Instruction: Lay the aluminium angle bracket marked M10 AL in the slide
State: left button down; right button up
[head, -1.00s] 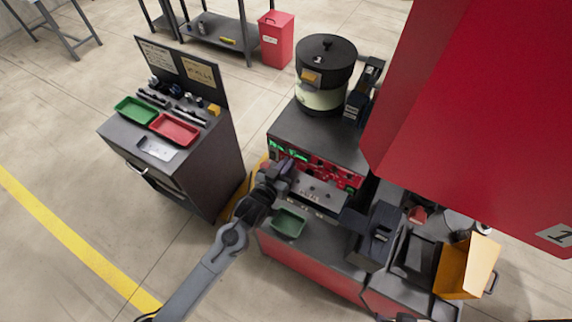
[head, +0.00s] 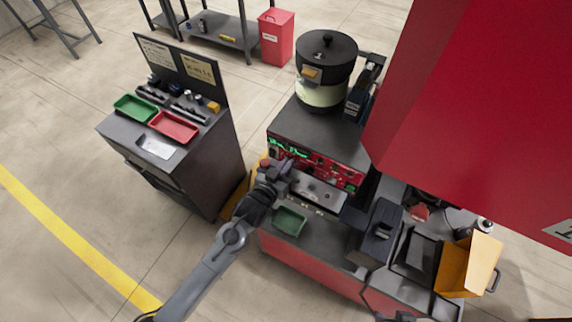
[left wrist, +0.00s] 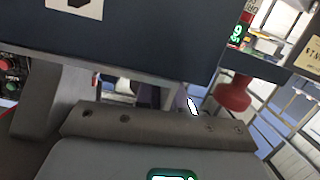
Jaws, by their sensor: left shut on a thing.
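My left gripper (head: 278,172) is over the left end of the machine's front, just below the red control panel. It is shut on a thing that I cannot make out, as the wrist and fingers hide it. A pale metal plate with several dark spots (head: 322,193), perhaps the slide, lies just right of the gripper. I cannot read an M10 AL mark or pick out the bracket in either view. In the left wrist view a grey bar with holes (left wrist: 150,128) crosses the picture under a dark blue block (left wrist: 120,45). My right gripper is not in view.
A red control panel (head: 335,172) stands behind the plate, and a green bin (head: 289,220) sits in front. A red knob (left wrist: 232,94) shows close by in the left wrist view. A bowl feeder (head: 326,75) stands behind. A large red housing (head: 480,110) overhangs the right.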

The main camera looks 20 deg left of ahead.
pick_arm(q)
jog(key=shift+f+b, duration=0.3)
jog(key=shift+f, duration=0.35)
jog(key=c, duration=1.2)
grip_release()
jog(key=shift+f, duration=0.1)
jog(key=shift+o, duration=0.2)
jog(key=shift+s, duration=0.15)
jog(key=shift+s+a, duration=0.1)
jog(key=shift+s, duration=0.2)
jog(key=b+v, duration=0.1)
jog(key=v, duration=0.9)
jog(key=shift+b, duration=0.3)
